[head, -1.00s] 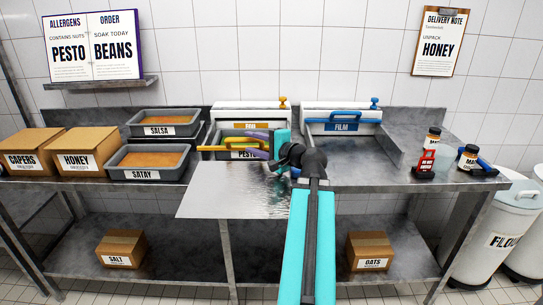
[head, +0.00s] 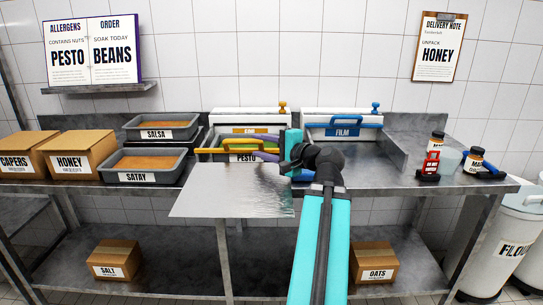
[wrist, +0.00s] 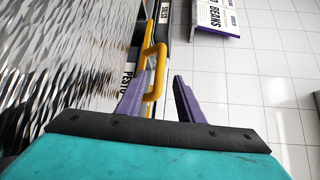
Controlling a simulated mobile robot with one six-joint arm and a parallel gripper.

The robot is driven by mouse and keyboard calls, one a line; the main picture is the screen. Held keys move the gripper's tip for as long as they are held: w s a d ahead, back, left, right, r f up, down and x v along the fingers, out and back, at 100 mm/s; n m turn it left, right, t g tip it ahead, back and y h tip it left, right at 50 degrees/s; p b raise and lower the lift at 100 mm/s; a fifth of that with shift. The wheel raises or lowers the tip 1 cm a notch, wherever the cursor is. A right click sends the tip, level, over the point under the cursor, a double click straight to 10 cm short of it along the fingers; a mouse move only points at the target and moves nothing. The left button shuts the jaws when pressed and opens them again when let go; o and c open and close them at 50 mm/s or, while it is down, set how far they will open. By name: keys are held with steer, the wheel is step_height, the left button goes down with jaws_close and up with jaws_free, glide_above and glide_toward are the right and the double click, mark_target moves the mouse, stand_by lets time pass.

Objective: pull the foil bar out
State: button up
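A foil sheet (head: 235,190) lies drawn out toward me, its front edge past the worktop's front edge. The foil bar's yellow handle (head: 212,151) is above the sheet's back part, and the foil dispenser (head: 240,117) is behind it. My gripper (head: 262,146) is to the handle's right, fingers pointing left. In the wrist view, the purple fingers are apart on either side of the yellow handle (wrist: 159,65). The handle is close to the left finger, with a gap to the right one; I cannot tell whether it touches. The fingers partly hide the bar and dispenser label.
The FILM dispenser (head: 340,132) is to the right, with open worktop in front. Small jars (head: 437,148) stand further right.

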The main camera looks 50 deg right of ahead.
steer(key=shift+s+a+r+b, duration=0.1)
steer(key=shift+s+r+b, duration=0.05)
steer(key=shift+s+b, duration=0.95)
steer(key=shift+s+a+r+b, duration=0.1)
steer(key=shift+s+r+b, duration=0.05)
steer(key=shift+s+b, duration=0.85)
steer(key=shift+s, duration=0.15)
